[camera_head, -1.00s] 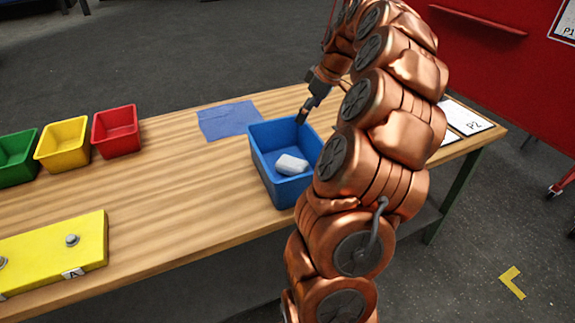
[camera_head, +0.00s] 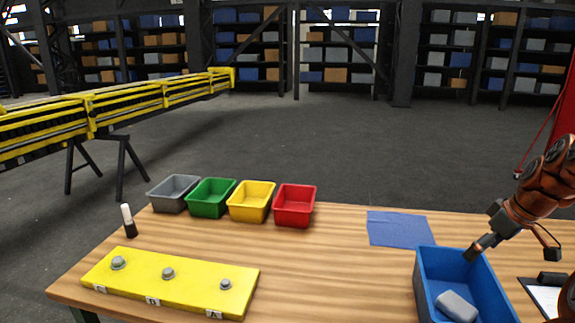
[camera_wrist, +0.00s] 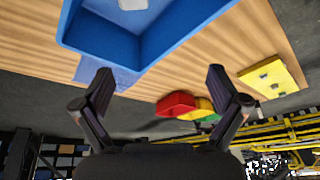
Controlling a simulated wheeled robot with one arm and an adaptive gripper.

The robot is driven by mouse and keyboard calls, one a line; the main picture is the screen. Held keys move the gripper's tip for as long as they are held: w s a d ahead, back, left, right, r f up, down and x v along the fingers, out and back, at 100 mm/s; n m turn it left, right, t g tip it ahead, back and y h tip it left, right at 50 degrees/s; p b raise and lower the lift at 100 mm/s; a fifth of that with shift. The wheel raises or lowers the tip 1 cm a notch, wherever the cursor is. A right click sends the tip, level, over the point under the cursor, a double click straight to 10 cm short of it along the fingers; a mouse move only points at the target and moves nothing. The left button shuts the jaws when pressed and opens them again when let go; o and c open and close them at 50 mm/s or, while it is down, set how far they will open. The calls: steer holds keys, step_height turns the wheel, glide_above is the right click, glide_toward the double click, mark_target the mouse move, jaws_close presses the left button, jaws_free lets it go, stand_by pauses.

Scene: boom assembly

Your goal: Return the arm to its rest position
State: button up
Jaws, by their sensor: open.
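My gripper (camera_head: 484,244) is at the right of the head view, just above the far rim of the blue bin (camera_head: 426,279). In the wrist view my gripper (camera_wrist: 158,85) has its two fingers spread wide with nothing between them. The blue bin (camera_wrist: 150,45) fills the top of the wrist view, beyond the fingertips. A pale grey-white block (camera_head: 457,305) lies inside the bin, apart from my gripper. Most of my arm is cut off at the right edge of the head view.
The wooden table (camera_head: 330,270) holds grey (camera_head: 173,193), green (camera_head: 211,198), yellow (camera_head: 251,201) and red (camera_head: 295,206) bins, a blue cloth (camera_head: 399,229), a yellow plate (camera_head: 170,284) with bolts, and a black-and-white marker (camera_head: 129,221). A yellow boom (camera_head: 120,105) stands behind left.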

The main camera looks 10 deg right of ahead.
steer(key=s+a+f+g, duration=0.1)
steer(key=s+a, duration=0.2)
steer(key=a, duration=0.9)
steer(key=s+a+g, duration=0.2)
steer(key=s+a, duration=0.1)
steer(key=a, duration=1)
steer(key=s+a+f+m+g+h, duration=0.1)
steer(key=s+a+f, duration=0.3)
steer(key=s, duration=0.6)
steer(key=s+a+f+m+g, duration=0.1)
steer(key=s+a+f, duration=0.3)
steer(key=s, duration=0.6)
steer(key=shift+s+a+f+m+g+h, duration=0.25)
steer(key=shift+a+m+h, duration=0.2)
steer(key=shift+m, duration=0.45)
